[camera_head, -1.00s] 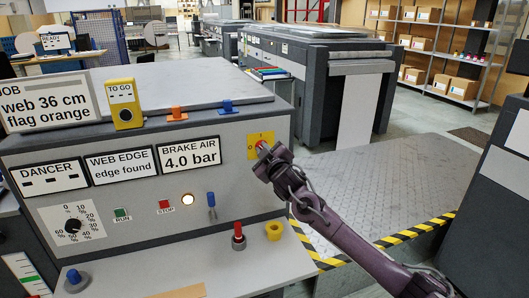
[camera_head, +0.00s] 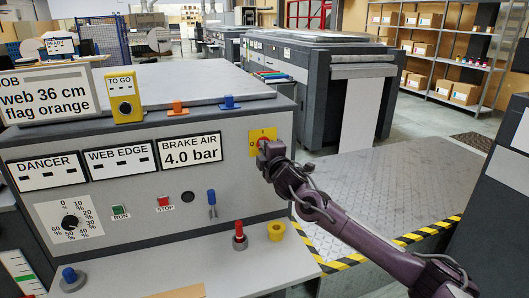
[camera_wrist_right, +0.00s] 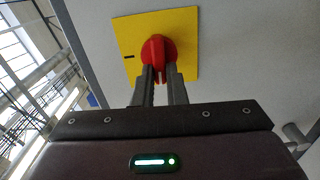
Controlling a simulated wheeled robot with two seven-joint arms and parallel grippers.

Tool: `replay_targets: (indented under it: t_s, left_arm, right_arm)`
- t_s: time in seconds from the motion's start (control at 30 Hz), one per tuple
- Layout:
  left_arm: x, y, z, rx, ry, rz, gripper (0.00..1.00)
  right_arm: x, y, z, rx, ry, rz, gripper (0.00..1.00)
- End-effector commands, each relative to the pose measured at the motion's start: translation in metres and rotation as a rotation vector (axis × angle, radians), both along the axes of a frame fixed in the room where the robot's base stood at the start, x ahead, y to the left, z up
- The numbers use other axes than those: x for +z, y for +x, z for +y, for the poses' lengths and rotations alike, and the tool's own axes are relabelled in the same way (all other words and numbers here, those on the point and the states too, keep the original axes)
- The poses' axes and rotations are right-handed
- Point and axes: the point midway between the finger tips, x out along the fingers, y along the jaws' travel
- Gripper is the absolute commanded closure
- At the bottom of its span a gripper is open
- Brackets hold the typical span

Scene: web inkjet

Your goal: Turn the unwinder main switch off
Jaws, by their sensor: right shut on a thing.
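The main switch, a red knob on a yellow plate (camera_head: 256,138), is at the right end of the grey console front. In the right wrist view the red knob (camera_wrist_right: 158,50) sits between my right fingertips, on the yellow plate (camera_wrist_right: 186,24), with a short black mark at the plate's left. My right gripper (camera_head: 266,149) is shut on the knob and hides part of it in the head view. It also shows in the right wrist view (camera_wrist_right: 158,76). My left gripper is not in view.
The console (camera_head: 140,185) carries a round dial (camera_head: 70,222), green and red buttons and a dark round lamp (camera_head: 188,197). Its displays read DANCER, WEB EDGE and BRAKE AIR 4.0 bar.

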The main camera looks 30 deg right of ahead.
Motion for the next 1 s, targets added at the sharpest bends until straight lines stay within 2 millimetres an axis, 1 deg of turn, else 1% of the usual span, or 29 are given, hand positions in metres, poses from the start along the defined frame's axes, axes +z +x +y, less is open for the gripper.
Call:
replay_targets:
  t_s: [0.23,0.67,0.7,0.83,0.87,1.0]
  left_arm:
    - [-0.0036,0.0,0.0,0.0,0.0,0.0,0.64]
    - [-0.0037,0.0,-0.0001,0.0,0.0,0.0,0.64]
    - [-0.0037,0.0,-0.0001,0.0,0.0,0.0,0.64]
    - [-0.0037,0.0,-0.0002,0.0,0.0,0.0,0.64]
    - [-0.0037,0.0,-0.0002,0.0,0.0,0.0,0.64]
    - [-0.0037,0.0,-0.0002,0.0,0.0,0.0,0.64]
  right_arm:
    - [-0.0011,0.0001,0.0009,0.002,-0.054,0.013,1.0]
    - [-0.0013,0.0001,0.0012,0.003,-0.063,0.016,1.0]
    - [-0.0013,0.0001,0.0012,0.003,-0.063,0.016,0.86]
    - [-0.0014,0.0001,0.001,0.002,-0.062,0.016,0.69]
    - [-0.0014,0.0001,0.0009,0.002,-0.061,0.016,0.66]
    - [-0.0013,0.0001,0.0007,0.001,-0.061,0.016,0.66]
